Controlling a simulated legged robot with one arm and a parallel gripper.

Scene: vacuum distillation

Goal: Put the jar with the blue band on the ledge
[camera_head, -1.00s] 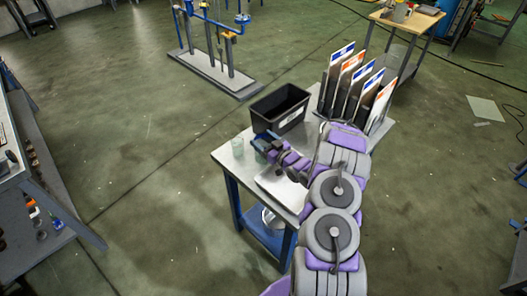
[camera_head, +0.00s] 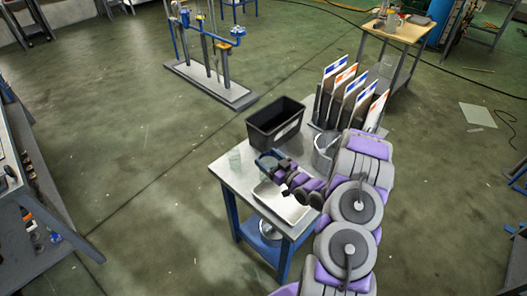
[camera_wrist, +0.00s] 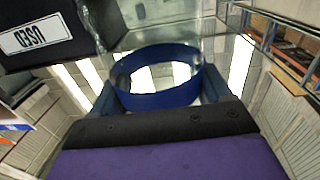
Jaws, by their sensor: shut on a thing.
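The jar with the blue band shows in the wrist view as clear glass ringed by a wide blue band (camera_wrist: 155,99). My gripper (camera_wrist: 160,92) is shut on it, with a finger on each side of the band. In the head view my gripper (camera_head: 268,160) is over the small metal table (camera_head: 226,173), in front of the black bin. The jar is small and partly hidden there, and I cannot tell its height above the table. I cannot tell which surface is the ledge.
A second clear glass jar (camera_head: 235,160) stands on the table's left part. Near my arm are a black bin (camera_head: 275,122), a white tray (camera_head: 287,207), a metal pot (camera_head: 323,152) and a rack of upright folders (camera_head: 343,97). The wrist view shows the bin's USED label (camera_wrist: 35,36).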

